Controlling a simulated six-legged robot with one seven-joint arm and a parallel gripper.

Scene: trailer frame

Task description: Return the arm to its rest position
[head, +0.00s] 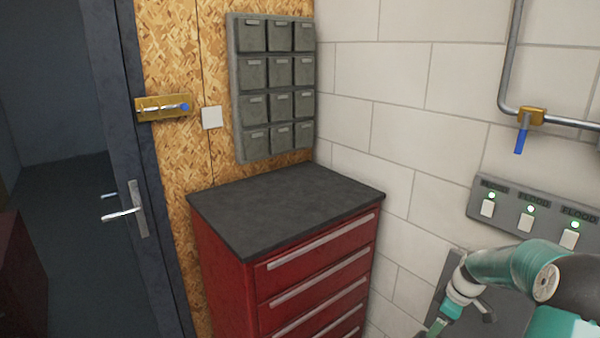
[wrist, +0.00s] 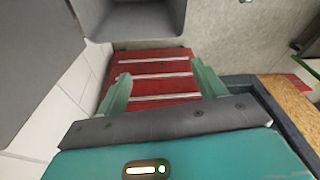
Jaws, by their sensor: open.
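My gripper (wrist: 162,85) is open in the wrist view, with its two green fingers spread apart and nothing between them. Beyond the fingers is the red drawer cabinet (wrist: 153,62), apart from them. In the head view my teal and white arm is bent at the lower right, in front of the tiled wall. The gripper end (head: 440,326) is low there, partly cut off by the bottom edge. The red drawer cabinet also shows in the head view (head: 222,275), left of my arm.
The cabinet's dark top (head: 285,205) is bare. A grey switch panel (head: 535,215) with green lights is close above my arm. A pipe with a blue-handled valve (head: 530,115) runs higher up. Grey bins (head: 275,85) hang on the board wall. A doorway opens at left.

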